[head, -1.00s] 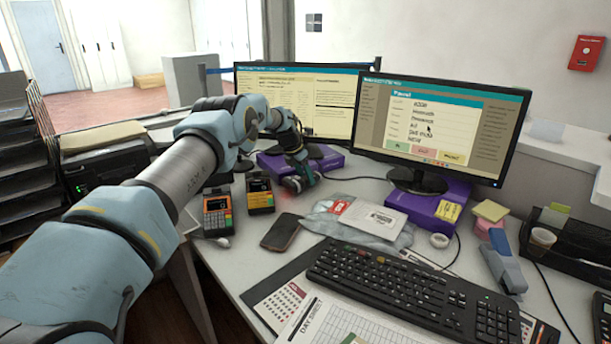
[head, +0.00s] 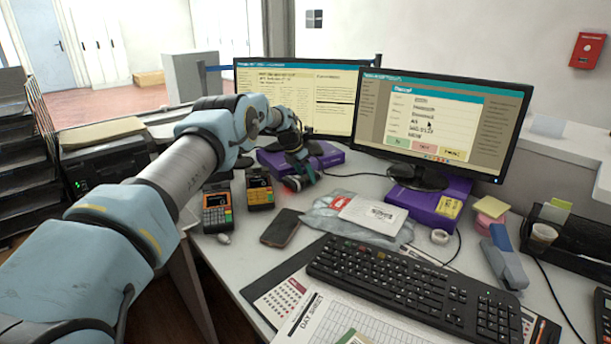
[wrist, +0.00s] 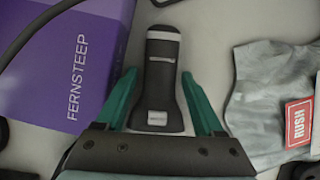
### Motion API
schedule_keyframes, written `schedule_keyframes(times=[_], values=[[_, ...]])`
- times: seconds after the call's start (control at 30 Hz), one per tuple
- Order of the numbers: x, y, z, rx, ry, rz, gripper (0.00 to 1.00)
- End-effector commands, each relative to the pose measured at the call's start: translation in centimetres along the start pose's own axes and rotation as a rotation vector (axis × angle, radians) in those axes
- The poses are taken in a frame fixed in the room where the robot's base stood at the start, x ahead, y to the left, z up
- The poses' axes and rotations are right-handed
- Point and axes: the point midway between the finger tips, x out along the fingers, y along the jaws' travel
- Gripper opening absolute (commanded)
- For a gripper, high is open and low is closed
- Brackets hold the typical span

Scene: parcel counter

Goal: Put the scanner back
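The scanner (wrist: 160,85), dark with pale bands, lies on the counter in the wrist view. In the head view it is a small dark shape (head: 294,183) at the front of the left purple box, partly hidden by my gripper, with a faint red glow beside it. My gripper (wrist: 158,75) has green fingers, one on each side of the scanner. My gripper also shows in the head view (head: 303,172), low over the counter. I cannot make out a scanner holder.
A purple box (wrist: 65,60) is close to the left finger; a grey parcel bag (wrist: 255,90) lies to the right. In the head view, two card terminals (head: 217,212) (head: 259,193) and a phone (head: 281,232) lie nearby. Two monitors (head: 440,125) (head: 300,95) stand behind, a keyboard (head: 400,290) in front.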

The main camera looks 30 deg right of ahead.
Motion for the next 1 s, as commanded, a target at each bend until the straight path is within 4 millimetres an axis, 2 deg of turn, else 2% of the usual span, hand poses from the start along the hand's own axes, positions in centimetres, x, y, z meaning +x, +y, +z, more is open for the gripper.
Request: schedule_keyframes(times=[0.03, 0.13, 0.47, 0.63, 1.0], values=[[0.0, 0.0, 0.0, 0.000, 0.000, 0.000, 0.77], [0.0, 0.0, 0.0, 0.000, 0.000, 0.000, 0.87], [-0.3, 0.0, 0.0, 0.000, 0.001, 0.000, 0.87], [-2.2, 0.0, 0.0, 0.000, 0.000, 0.000, 0.87], [-8.8, 0.1, 0.0, -0.001, -0.001, 0.001, 0.87]])
